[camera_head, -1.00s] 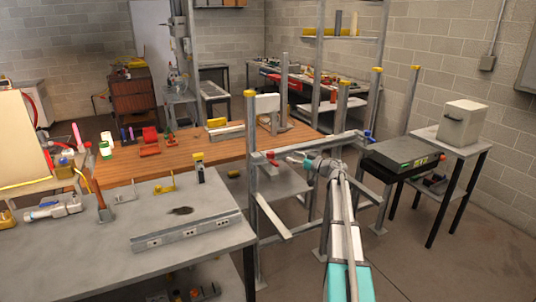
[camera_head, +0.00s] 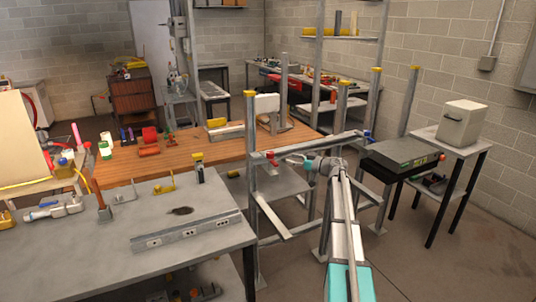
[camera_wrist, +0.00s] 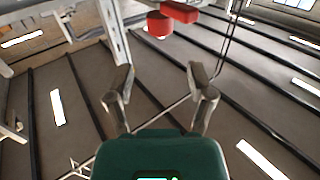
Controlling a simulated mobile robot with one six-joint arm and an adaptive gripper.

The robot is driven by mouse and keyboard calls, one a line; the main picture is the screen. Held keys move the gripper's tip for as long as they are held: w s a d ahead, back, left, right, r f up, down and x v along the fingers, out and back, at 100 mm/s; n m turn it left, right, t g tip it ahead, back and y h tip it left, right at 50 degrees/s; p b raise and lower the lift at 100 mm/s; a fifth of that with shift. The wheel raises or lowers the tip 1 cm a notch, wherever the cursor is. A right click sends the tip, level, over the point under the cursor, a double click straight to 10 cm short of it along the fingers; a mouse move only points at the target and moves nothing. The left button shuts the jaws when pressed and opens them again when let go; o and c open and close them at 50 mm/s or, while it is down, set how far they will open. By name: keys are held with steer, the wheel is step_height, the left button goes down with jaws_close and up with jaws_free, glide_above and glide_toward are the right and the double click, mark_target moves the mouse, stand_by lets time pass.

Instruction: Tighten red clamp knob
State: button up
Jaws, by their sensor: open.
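The red clamp knob (camera_head: 271,157) sits on the left part of the metal frame's crossbar. In the wrist view a red round knob (camera_wrist: 159,24) and a red block-shaped part (camera_wrist: 180,11) show near the top edge, beside a grey post. I cannot tell which red part turns. My gripper (camera_head: 291,157) is just right of the red clamp in the head view. In the wrist view my gripper (camera_wrist: 160,76) is open, with nothing between its fingers, and the red parts lie beyond the fingertips, apart from them.
The grey frame has upright posts with yellow caps (camera_head: 250,93) and a crossbar (camera_head: 315,147). A blue knob (camera_head: 368,135) is at the crossbar's right end. A grey bench (camera_head: 110,240) stands at left, and a wooden table (camera_head: 190,160) behind. Floor at right front is clear.

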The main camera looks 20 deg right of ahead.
mark_target(268, 152)
steer(key=x, duration=1.2)
steer(key=shift+a, duration=0.1)
steer(key=c, duration=0.9)
steer(key=shift+c, duration=0.2)
